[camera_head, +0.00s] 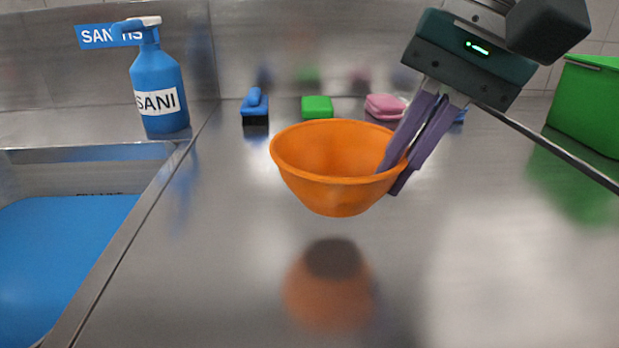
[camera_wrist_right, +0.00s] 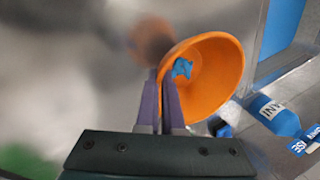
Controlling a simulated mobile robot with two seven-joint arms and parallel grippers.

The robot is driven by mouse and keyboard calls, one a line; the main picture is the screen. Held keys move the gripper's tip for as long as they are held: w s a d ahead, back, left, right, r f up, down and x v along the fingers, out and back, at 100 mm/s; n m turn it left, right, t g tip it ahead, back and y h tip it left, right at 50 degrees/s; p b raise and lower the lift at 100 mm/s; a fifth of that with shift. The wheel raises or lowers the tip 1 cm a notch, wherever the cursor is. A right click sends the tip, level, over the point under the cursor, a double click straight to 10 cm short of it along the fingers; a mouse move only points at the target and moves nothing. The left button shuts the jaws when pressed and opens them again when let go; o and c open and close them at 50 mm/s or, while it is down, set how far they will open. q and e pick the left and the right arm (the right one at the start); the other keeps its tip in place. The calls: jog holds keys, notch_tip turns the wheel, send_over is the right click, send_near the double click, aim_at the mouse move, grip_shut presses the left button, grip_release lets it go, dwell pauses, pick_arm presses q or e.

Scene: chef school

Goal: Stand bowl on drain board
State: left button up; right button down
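An orange bowl (camera_head: 330,185) is held above the steel drain board (camera_head: 220,260), upright with its opening facing up. A dark shadow and an orange reflection lie on the board below it. My right gripper (camera_head: 398,172) is shut on the bowl's right rim, with one purple finger inside and one outside. In the right wrist view the bowl (camera_wrist_right: 215,85) is gripped at its rim by the fingers (camera_wrist_right: 163,100), and a small blue patch shows inside it. My left gripper is not in view.
A blue SANI bottle (camera_head: 158,85) stands beside the sink (camera_head: 70,250), which holds blue at left. A blue brush (camera_head: 254,105), green sponge (camera_head: 317,107) and pink sponge (camera_head: 383,106) lie along the back. A green bin (camera_head: 590,105) stands right. The front board is clear.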

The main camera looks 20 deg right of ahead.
notch_tip(320, 180, down, 4)
jog(key=shift+f+b, duration=0.1)
jog(key=shift+b, duration=1.15)
jog(key=shift+f, duration=0.1)
jog(key=c, duration=1.1)
grip_release()
jog(key=shift+o, duration=0.2)
